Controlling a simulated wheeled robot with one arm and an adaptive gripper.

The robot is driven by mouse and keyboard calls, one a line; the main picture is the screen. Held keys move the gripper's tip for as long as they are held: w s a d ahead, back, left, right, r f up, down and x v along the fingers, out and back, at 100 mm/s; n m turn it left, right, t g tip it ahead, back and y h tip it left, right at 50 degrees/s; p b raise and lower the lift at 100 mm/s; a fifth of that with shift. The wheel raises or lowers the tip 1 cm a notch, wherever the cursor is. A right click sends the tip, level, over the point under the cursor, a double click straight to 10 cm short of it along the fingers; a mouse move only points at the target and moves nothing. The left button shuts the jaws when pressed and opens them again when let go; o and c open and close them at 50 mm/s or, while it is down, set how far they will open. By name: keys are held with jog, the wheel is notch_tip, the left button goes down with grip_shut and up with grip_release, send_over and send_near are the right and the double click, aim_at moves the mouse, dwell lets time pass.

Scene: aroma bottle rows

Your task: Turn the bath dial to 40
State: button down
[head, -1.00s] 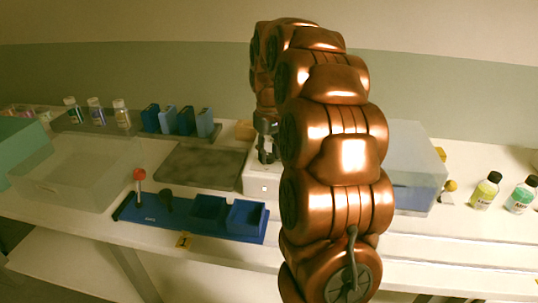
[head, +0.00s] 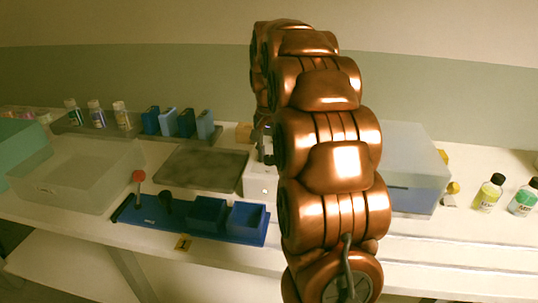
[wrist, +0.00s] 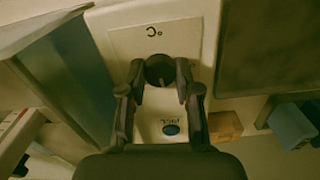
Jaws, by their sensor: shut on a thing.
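The bath unit is a white box; its front corner shows in the head view (head: 258,180), left of my arm. In the wrist view its white top (wrist: 190,38) carries a "°C" mark, seen upside down, and a dark round dial (wrist: 158,68). My gripper (wrist: 160,76) has its two dark fingers on either side of the dial, shut on it. The dial's setting is too dark and small to read. In the head view my arm hides the dial and most of the gripper. A blue button (wrist: 171,129) sits on the panel between the fingers.
A dark flat plate (head: 205,168) lies left of the bath, with a blue tray (head: 190,228) in front. A translucent bin (head: 75,185) stands further left. A pale box (head: 415,165) and bottles (head: 488,193) stand right. A rack (head: 72,127) holds bottles and blue boxes behind.

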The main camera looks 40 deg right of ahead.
aim_at(270, 157)
jog(key=shift+m, duration=0.6)
jog(key=c, duration=0.8)
grip_release()
notch_tip(270, 157, up, 12)
dwell(0.3)
dwell(0.8)
